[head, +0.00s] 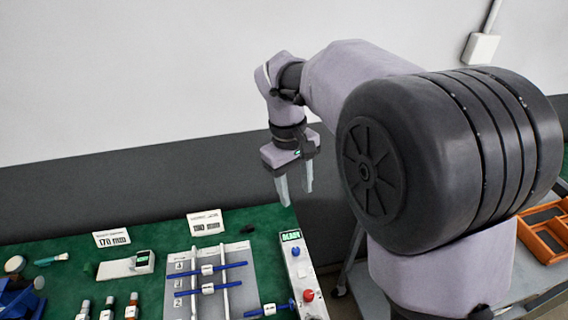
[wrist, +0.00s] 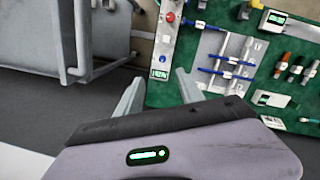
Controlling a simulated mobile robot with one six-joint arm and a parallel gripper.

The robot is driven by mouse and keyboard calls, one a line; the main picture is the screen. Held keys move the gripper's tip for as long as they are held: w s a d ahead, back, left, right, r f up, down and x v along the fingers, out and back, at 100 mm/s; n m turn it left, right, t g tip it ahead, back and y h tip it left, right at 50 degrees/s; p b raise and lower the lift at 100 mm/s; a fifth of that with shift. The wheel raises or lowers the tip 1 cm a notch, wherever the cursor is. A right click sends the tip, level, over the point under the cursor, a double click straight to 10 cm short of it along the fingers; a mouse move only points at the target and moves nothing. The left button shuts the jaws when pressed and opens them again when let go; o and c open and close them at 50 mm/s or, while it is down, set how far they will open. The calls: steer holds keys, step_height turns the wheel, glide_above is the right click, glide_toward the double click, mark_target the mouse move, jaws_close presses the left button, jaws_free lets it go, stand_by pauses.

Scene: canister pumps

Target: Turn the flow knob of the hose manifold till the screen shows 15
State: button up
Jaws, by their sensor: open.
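A long white panel (head: 301,268), which looks like the hose manifold, lies along the right edge of the green table. Its far end has a small screen (head: 290,236) with green characters, too small to read surely. A blue knob (head: 295,251) sits just below the screen, and a red knob (head: 308,295) is nearer the front. The wrist view also shows the screen (wrist: 159,74) and the red knob (wrist: 170,17). I cannot tell which knob is the flow knob. My gripper (head: 295,194) is open and empty, above the panel's far end and touching nothing; it also shows in the wrist view (wrist: 160,76).
A grey board (head: 211,292) with blue rods lies left of the panel. Two label cards (head: 206,223) (head: 112,239), a white meter (head: 127,266) and several small bottles stand further left. An orange tray (head: 545,238) is on a grey cart at the right.

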mark_target(296, 249)
steer(key=w+a+f+n+g+h, duration=0.25)
steer(key=w+a+f+n, duration=0.2)
steer(key=f, duration=0.55)
steer(key=shift+t, duration=0.35)
steer(key=b+x, duration=0.3)
steer(key=x, duration=0.5)
steer(key=b+x, duration=0.3)
steer(key=x, duration=0.6)
steer(key=shift+w+a+f, duration=0.15)
steer(key=shift+a+f, duration=0.05)
steer(key=shift+f, duration=0.05)
jaws_close()
